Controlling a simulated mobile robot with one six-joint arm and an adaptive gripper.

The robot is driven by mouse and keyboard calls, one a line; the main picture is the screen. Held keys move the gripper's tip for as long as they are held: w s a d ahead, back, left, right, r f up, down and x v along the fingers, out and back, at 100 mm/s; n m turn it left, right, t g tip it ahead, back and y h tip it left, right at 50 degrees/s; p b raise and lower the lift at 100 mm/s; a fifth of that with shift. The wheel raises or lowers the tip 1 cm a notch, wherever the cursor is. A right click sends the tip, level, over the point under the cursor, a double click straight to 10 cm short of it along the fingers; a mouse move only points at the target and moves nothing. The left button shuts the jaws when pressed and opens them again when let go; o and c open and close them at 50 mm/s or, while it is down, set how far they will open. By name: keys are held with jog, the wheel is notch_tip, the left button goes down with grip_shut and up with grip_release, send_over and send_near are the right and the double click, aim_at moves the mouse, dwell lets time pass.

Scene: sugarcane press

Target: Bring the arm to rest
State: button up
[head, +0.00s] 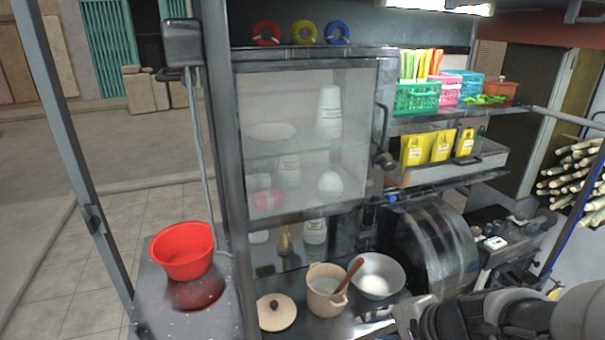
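My arm reaches in from the bottom right corner, low over the counter beside the press. Its end, my gripper (418,316), points left near the bottom edge, to the right of the pot and the bowl. The fingers are small, dark and partly cut off by the frame. I cannot tell whether they are open or shut, and I see nothing clearly held.
A beige pot (326,289) with a wooden spoon, its lid (277,312) and a metal bowl (377,275) stand on the counter. A red basin (183,250) sits left. A glass cabinet (310,140) and dark press drum (436,247) rise behind. Baskets (416,99) line a shelf.

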jog(key=s+a+r+n+g+b, duration=0.2)
jog(key=s+a+n, duration=0.3)
jog(key=s+n, duration=0.35)
jog(key=s+d+r+n+h+b, duration=0.1)
jog(key=s+d+n+h, duration=0.3)
jog(key=s, duration=0.3)
jog(key=shift+s+d+r+b, duration=0.15)
jog(key=shift+d+r+b, duration=0.2)
jog(key=shift+d, duration=0.15)
